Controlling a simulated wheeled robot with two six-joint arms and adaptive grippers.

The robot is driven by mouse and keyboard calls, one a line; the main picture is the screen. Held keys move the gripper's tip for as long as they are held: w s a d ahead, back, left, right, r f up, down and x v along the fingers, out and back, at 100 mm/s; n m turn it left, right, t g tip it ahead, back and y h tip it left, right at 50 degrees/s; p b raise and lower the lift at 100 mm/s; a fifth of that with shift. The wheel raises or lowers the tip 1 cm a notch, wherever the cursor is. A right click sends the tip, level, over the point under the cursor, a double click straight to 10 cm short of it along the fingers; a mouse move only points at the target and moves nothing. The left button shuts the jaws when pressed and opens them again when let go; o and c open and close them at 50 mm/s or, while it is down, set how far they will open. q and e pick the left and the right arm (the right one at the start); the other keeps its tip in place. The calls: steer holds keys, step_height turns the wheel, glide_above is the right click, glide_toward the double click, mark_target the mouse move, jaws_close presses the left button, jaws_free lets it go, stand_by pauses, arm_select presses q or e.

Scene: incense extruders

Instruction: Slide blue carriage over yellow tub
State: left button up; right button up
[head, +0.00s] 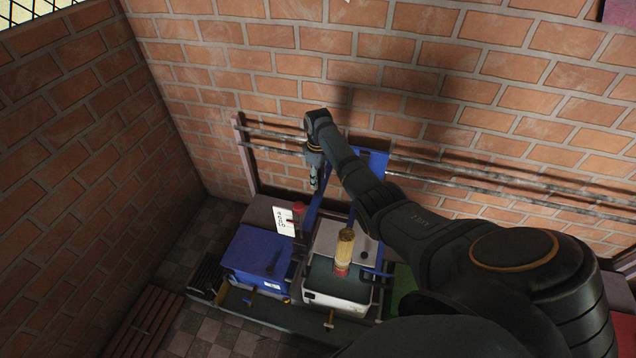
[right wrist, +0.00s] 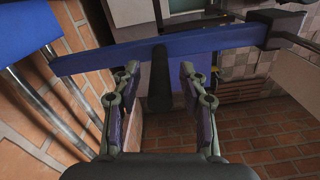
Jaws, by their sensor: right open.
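The blue carriage (head: 372,162) is on the wall rails, partly behind my right arm; its blue bars reach down and forward. In the right wrist view a blue bar (right wrist: 100,61) crosses the picture, with a dark handle (right wrist: 159,85) hanging from it. My right gripper (head: 315,184) is open, its fingers (right wrist: 160,74) on either side of the handle, with gaps showing. A cylinder with a yellowish body and red lower end (head: 345,246) stands above a pale tub with a dark green top (head: 340,305). I cannot make out a yellow tub; my arm covers the right side. My left gripper is not in view.
A blue tub (head: 250,252) stands left of the pale one, with a white sign (head: 284,221) behind it. A green surface (head: 402,286) shows beside my arm. Two metal rails (head: 480,183) run along the brick wall. A slatted wooden thing (head: 145,320) lies at lower left.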

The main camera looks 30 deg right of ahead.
steer(key=shift+f, duration=1.3)
jaws_close()
